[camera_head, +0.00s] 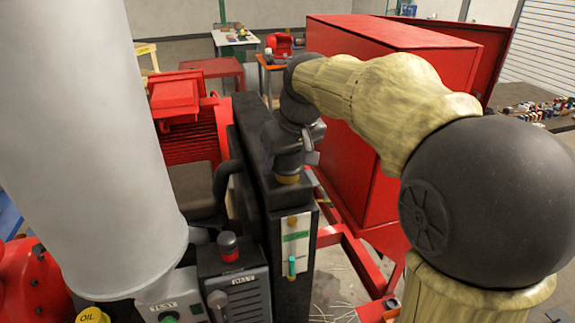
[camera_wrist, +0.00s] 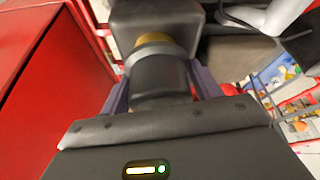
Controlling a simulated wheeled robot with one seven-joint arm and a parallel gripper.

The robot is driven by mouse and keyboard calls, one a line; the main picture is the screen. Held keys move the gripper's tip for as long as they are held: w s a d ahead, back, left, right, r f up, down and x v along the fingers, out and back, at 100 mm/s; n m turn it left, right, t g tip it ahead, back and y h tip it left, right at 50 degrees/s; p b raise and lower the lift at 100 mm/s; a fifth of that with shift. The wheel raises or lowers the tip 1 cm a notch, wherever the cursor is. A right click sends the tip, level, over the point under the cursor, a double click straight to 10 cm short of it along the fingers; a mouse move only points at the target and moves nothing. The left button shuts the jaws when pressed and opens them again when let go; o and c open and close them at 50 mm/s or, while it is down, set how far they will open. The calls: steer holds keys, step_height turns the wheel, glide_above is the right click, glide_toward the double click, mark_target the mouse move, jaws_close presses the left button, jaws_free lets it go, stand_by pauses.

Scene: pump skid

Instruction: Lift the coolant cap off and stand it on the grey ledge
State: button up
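The coolant cap (camera_head: 288,161) is a black cylinder above the brass neck (camera_head: 288,179) on top of the tall black tank (camera_head: 264,170). It stands upright, in line with the neck. In the wrist view the cap (camera_wrist: 158,80) fills the space between my two fingers, with the brass neck (camera_wrist: 153,40) just beyond it. My gripper (camera_wrist: 160,85) has one finger against each side of the cap, with no gap seen. In the head view my gripper comes down over the cap from above and partly hides it. I cannot pick out the grey ledge for certain.
A white cylinder (camera_head: 85,140) rises at the left. A control box (camera_head: 235,285) with a red-topped knob stands before the tank. A large red cabinet (camera_head: 350,130) is close on the right. A red finned motor (camera_head: 190,130) is behind left.

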steer(key=c, duration=0.6)
steer(key=shift+o, duration=0.2)
steer(key=shift+r, duration=0.1)
step_height(320, 180, up, 10)
steer(key=shift+f+b, duration=0.1)
steer(key=shift+b, duration=0.35)
